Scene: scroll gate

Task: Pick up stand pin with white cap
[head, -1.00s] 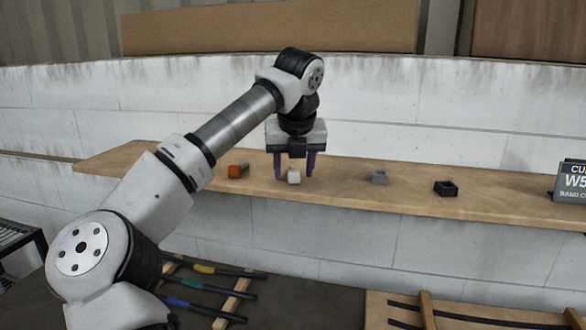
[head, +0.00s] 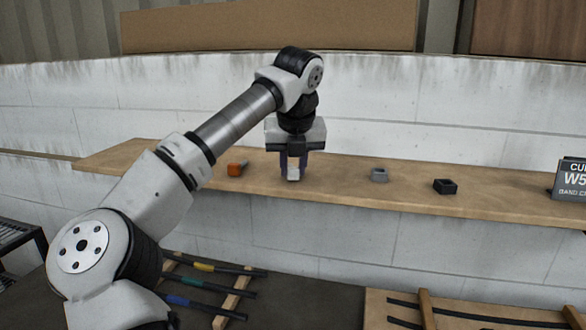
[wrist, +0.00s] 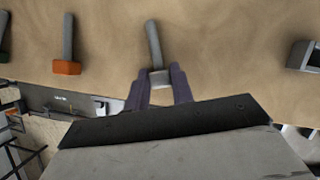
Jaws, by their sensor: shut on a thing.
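The stand pin with white cap (head: 293,173) is on the wooden shelf, between the fingers of my gripper (head: 293,166). In the wrist view the pin (wrist: 154,45) shows as a grey shaft with a pale block-shaped cap at its near end. The fingers of my gripper (wrist: 160,88) are shut on the cap from both sides. The finger sides hide part of the cap. I cannot tell any gap between the pin and the shelf.
A pin with an orange cap (head: 236,170) lies to the left on the shelf (head: 330,180). A grey block with an opening (head: 379,175) and a black one (head: 445,187) stand to the right. A sign (head: 571,181) is at the far right. A concrete wall (head: 450,105) runs behind.

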